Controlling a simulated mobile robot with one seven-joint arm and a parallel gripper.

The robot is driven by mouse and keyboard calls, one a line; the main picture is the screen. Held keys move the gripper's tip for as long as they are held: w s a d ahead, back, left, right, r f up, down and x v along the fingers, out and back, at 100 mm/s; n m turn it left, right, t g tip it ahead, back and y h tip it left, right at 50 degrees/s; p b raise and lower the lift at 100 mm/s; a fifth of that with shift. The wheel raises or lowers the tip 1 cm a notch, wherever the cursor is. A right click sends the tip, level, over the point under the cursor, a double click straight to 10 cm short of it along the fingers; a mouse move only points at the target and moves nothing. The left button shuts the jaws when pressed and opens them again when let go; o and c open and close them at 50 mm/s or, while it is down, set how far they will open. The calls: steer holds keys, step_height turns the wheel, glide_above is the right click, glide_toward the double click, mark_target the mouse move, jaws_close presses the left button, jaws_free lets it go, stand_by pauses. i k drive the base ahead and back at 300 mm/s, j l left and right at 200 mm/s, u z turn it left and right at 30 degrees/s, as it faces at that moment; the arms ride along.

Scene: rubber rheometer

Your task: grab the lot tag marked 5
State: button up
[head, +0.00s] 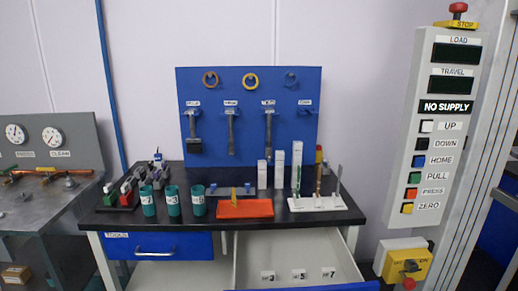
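The lot tag marked 5 (298,274) is a small white piece with a dark numeral. It stands in the open white drawer (295,250) under the black-topped bench. It is the middle one of a row: the tag marked 3 (268,275) is to its left and the tag marked 7 (329,273) is to its right, with gaps between them. The small print before each number is hard to read. My gripper is not in view.
The bench top (270,215) overhangs the drawer's back. It carries teal cups (172,201), an orange tray (245,208) and a white rack (316,203). The drawer's blue front (345,286) lies nearest. A control panel (437,130) stands at right.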

mark_target(297, 274)
steer(key=i+j+z, duration=0.1)
steer(key=j+z, duration=0.3)
steer(key=j, duration=1.15)
